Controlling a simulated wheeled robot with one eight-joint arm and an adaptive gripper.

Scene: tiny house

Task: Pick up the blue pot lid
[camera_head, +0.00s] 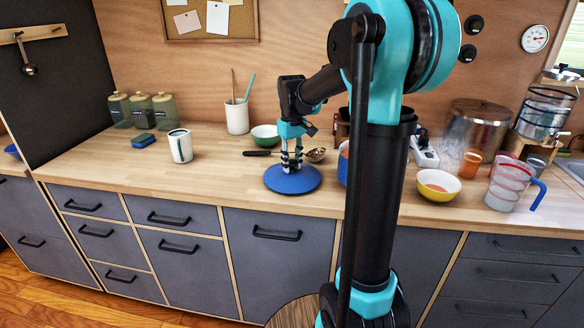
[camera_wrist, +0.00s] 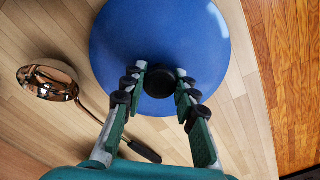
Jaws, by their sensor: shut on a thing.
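The blue pot lid (camera_head: 293,180) is a round blue disc at the front of the wooden counter. In the wrist view the lid (camera_wrist: 205,45) fills the top middle, with a round black knob (camera_wrist: 159,82) at its centre. My gripper (camera_head: 291,166) points down over the middle of the lid. In the wrist view my gripper's fingertips (camera_wrist: 160,75) are on either side of the knob, shut on it. The lid looks level and at or very near the counter top; I cannot tell whether it touches.
A ladle (camera_wrist: 48,80) lies beside the lid. A green bowl (camera_head: 265,136) and a white utensil holder (camera_head: 237,118) stand behind. The counter's front edge is close to the lid.

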